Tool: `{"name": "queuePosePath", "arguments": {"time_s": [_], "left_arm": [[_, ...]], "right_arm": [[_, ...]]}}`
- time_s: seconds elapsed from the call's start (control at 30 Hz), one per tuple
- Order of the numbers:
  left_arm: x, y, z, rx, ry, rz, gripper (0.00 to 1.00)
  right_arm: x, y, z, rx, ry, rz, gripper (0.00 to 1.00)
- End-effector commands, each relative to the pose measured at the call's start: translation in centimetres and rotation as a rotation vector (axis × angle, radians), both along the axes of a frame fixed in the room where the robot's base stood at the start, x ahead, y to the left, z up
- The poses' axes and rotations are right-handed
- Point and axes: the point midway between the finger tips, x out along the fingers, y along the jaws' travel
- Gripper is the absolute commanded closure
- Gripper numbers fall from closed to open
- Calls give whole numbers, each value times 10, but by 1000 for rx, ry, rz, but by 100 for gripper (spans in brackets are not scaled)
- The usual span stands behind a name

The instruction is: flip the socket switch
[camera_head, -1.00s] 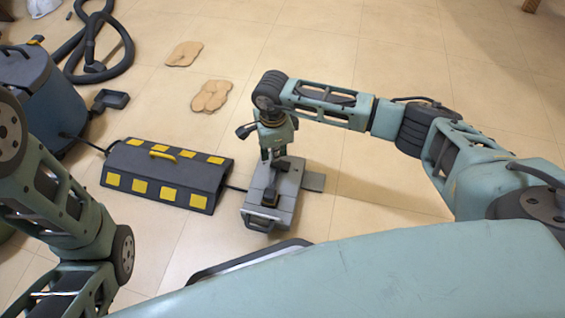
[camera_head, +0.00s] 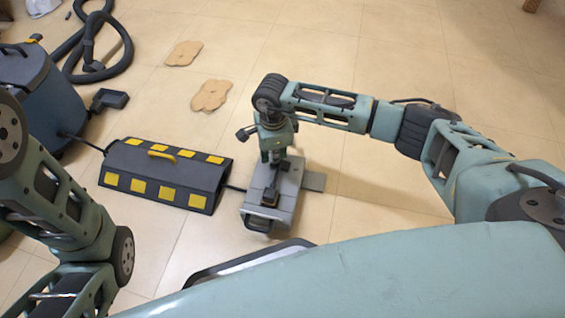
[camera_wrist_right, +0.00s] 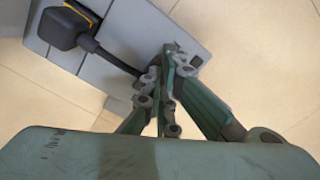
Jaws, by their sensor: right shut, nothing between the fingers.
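The grey socket box (camera_head: 288,192) lies on the tiled floor, with a black plug (camera_head: 268,196) in its near part. It also shows in the right wrist view (camera_wrist_right: 125,25), with the plug (camera_wrist_right: 62,28) at upper left and its cord running toward the fingers. My right gripper (camera_head: 276,160) is over the far end of the box. In the wrist view my right gripper's fingertips (camera_wrist_right: 170,50) are together and empty, beside a small dark part (camera_wrist_right: 196,62) that may be the switch. Contact cannot be told. My left gripper is out of view.
A dark cable ramp with yellow patches (camera_head: 160,174) lies left of the box, a cord running through it. A blue vacuum cleaner (camera_head: 50,95) with a black hose (camera_head: 125,50) stands at upper left. Two tan flat pieces (camera_head: 210,95) lie behind. Floor at right is clear.

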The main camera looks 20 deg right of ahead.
Motion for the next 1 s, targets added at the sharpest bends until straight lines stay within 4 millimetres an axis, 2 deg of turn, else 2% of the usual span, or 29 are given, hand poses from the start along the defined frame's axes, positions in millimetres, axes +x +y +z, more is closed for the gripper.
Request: {"name": "queuePosePath", "arguments": {"time_s": [0.63, 0.83, 1.0], "left_arm": [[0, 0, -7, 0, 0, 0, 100], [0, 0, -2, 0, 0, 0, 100], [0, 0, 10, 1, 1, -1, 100]], "right_arm": [[0, 0, -11, -1, 1, 0, 100], [-1, 0, -6, -2, 1, 0, 100], [0, 0, 9, -1, 1, 0, 100]]}}
